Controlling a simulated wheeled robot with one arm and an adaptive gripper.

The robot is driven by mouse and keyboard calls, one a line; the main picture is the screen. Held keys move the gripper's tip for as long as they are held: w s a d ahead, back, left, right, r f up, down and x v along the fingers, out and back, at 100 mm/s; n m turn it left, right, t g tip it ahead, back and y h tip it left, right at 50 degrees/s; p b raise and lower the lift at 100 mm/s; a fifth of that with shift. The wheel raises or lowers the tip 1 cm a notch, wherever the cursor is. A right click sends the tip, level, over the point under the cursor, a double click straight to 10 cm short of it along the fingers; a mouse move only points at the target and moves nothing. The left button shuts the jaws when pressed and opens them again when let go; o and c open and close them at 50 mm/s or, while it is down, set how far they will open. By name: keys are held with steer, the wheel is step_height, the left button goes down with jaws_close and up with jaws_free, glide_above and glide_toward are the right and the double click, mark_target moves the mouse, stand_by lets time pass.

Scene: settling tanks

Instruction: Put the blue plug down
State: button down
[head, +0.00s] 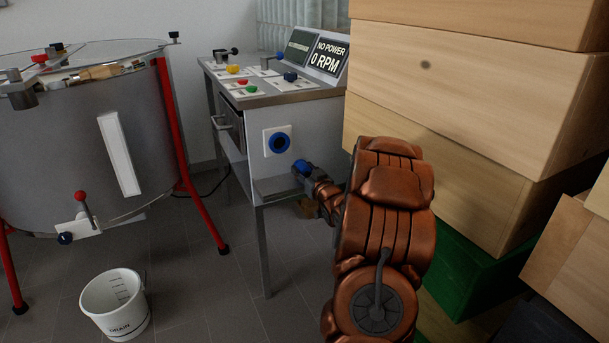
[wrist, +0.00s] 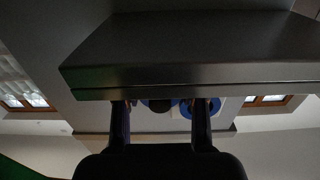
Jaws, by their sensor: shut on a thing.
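The blue plug (head: 302,166) is in my gripper (head: 308,173), just in front of the control cabinet. In the wrist view, the two dark fingers (wrist: 160,112) stand on either side of a blue round part of the plug (wrist: 158,104). My gripper is shut on it. The blue-ringed socket (head: 279,143) on its white plate is on the cabinet side, left of and slightly above the plug, and apart from it. A flat grey ledge (head: 275,189) lies low at the cabinet, close below the plug. The fingertips are mostly hidden in the head view.
The control cabinet (head: 265,100) has knobs and a "0 RPM" display (head: 329,57). Stacked wooden boxes (head: 460,80) and a green box (head: 460,250) stand close on the right. A steel tank (head: 90,130) and a white bucket (head: 114,304) are left. Floor between is clear.

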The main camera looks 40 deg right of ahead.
steer(key=shift+f, duration=0.65)
steer(key=c, duration=0.6)
jaws_free()
steer(key=shift+c, duration=0.2)
steer(key=shift+r, duration=0.35)
steer(key=p+v, duration=0.1)
steer(key=v, duration=1.1)
steer(key=shift+r, duration=0.25)
